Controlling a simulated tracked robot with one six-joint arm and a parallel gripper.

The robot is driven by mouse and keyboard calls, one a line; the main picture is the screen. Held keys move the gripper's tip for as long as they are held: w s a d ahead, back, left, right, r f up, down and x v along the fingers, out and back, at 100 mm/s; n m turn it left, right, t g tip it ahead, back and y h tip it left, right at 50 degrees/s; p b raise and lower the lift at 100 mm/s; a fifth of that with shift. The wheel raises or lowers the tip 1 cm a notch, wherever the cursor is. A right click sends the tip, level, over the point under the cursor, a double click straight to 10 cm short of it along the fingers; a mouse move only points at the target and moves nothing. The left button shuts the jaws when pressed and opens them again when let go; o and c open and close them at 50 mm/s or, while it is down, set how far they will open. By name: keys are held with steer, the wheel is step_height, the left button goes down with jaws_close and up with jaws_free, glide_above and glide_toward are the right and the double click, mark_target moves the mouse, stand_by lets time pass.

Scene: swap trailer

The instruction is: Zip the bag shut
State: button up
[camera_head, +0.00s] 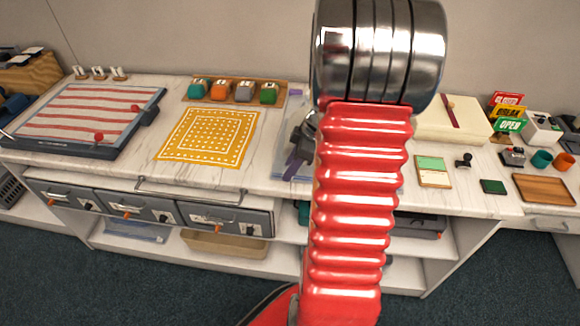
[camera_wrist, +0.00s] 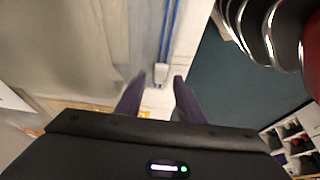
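The bag (camera_head: 283,172) is a translucent bluish sheet on the white counter, mostly hidden behind my red arm in the head view. In the wrist view the clear bag (camera_wrist: 90,45) fills the upper left, and its blue zip strip (camera_wrist: 169,30) runs up and down near the counter's edge. A small pale slider (camera_wrist: 160,73) sits at the lower end of the visible strip. My gripper (camera_wrist: 159,78) is open, its two dark fingers on either side of the slider with gaps showing. I cannot tell its height above the slider. The gripper (camera_head: 296,160) is partly hidden in the head view.
A yellow dotted cloth (camera_head: 208,137) and a striped board (camera_head: 85,115) lie left of the bag. Drawers (camera_head: 135,205) with a rail are below the counter front. A cream box (camera_head: 440,117), a green notepad (camera_head: 433,170) and a wooden tray (camera_head: 543,190) are to the right.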

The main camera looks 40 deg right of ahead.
steer(key=shift+c, duration=0.2)
jaws_close()
stand_by(0.4)
